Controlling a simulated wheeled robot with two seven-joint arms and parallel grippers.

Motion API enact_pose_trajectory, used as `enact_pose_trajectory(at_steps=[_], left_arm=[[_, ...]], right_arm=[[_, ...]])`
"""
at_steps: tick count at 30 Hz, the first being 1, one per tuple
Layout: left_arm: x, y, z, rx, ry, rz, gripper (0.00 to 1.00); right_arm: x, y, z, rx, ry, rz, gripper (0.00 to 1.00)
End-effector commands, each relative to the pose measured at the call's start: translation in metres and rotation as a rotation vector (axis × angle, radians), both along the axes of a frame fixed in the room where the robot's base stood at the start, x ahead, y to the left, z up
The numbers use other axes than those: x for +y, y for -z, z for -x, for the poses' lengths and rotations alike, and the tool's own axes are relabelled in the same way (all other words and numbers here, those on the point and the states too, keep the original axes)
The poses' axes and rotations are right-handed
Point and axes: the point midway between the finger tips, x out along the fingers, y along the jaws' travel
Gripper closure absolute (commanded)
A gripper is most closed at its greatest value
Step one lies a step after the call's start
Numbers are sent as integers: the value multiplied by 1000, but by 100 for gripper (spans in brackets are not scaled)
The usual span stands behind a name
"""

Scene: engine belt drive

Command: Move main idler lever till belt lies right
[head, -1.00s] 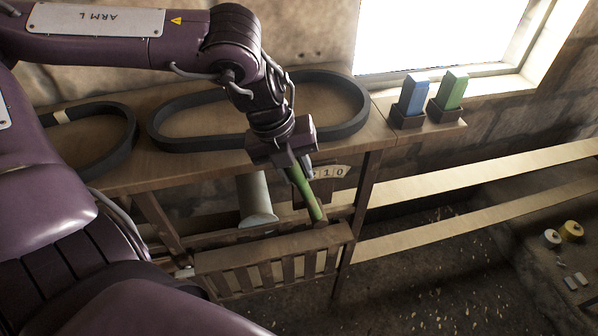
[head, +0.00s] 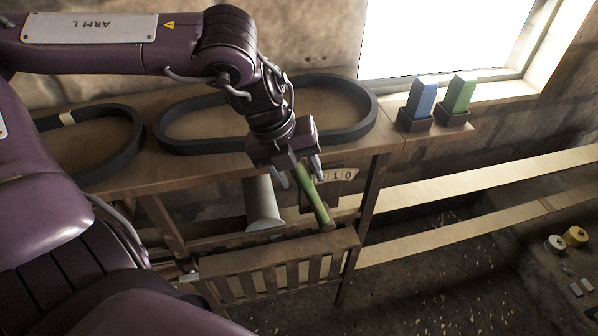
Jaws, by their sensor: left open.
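The green lever (head: 314,197) stands tilted above the slatted wooden guard, its top between or just behind the fingers of my left gripper (head: 297,177). The gripper is open, with one finger to each side of the lever; I cannot tell whether either touches it. The pale belt (head: 450,194) runs in two strands from the frame toward the right. A number plate (head: 342,174) reading "10" is partly hidden behind the gripper. My right gripper is not in view.
A wooden bench (head: 180,172) carries dark belt loops (head: 365,128). A blue block (head: 422,97) and a green block (head: 459,94) stand in holders at its right end. The slatted guard (head: 270,262) stands below the lever. Small spools (head: 575,236) lie at far right.

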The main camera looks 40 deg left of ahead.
Motion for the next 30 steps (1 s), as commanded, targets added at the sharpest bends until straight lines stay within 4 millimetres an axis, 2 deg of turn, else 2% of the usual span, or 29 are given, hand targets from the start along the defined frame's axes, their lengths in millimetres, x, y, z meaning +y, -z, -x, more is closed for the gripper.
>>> enact_pose_trajectory(at_steps=[9, 15, 30], left_arm=[[10, -42, 10, -7, 0, 2, 50], [16, -63, 15, -3, 0, 1, 50], [17, -67, 17, 0, -1, 2, 50]], right_arm=[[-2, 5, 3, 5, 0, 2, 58], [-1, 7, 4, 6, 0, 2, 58], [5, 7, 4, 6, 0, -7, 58]])
